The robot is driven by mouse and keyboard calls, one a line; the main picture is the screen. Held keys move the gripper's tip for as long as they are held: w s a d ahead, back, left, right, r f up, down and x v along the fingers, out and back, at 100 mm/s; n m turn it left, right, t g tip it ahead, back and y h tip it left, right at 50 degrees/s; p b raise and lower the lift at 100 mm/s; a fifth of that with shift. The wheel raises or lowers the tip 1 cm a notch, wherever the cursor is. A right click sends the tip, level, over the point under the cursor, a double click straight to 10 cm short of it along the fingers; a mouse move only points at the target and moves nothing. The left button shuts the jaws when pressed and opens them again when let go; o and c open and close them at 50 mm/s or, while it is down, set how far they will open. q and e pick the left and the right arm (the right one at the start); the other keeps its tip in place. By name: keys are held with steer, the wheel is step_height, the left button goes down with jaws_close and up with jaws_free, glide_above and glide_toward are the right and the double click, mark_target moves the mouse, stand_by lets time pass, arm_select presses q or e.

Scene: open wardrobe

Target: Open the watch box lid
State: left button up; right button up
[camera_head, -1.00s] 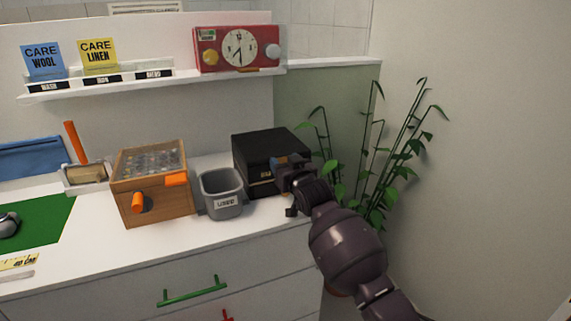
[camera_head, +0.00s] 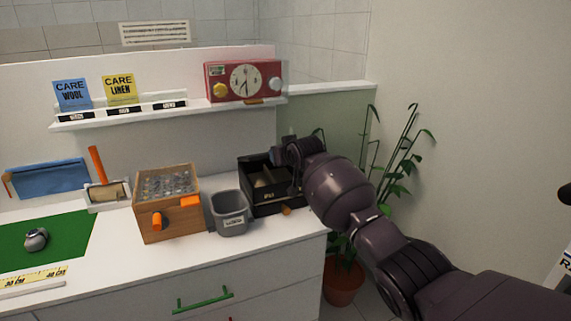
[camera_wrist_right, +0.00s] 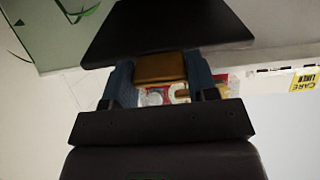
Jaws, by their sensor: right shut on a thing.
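The black watch box (camera_head: 262,203) stands on the white counter at the right, in the head view. Its lid is raised, and part of the inside shows with a tan item. My right gripper (camera_head: 288,150) is above the box at the lid, and my arm hides much of the lid there. In the right wrist view, the blue fingers of my right gripper (camera_wrist_right: 168,85) are on either side of a brass tab (camera_wrist_right: 160,67) at the edge of the dark lid panel (camera_wrist_right: 165,27). The gripper is shut on the tab. My left gripper is out of view.
A grey bin (camera_head: 229,215) stands just left of the box, with a wooden case (camera_head: 170,228) beyond it. A potted plant (camera_head: 342,281) stands right of the counter. Bare counter lies in front of the bin.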

steer(key=shift+w+a+r+g, duration=0.1)
steer(key=shift+w+r+g, duration=0.15)
steer(key=shift+r, duration=0.25)
steer(key=shift+w+a+r+g, duration=0.15)
steer(key=shift+w+r, duration=0.1)
steer(key=shift+r, duration=0.25)
steer(key=shift+w+r, duration=0.3)
steer(key=shift+r, duration=0.25)
steer(key=shift+w+a+r, duration=0.1)
steer(key=shift+w+r, duration=0.15)
steer(key=shift+r, duration=0.1)
steer(key=shift+w+r, duration=0.1)
steer(key=shift+r, duration=0.1)
steer(key=o, duration=1.3)
steer(key=shift+f, duration=0.1)
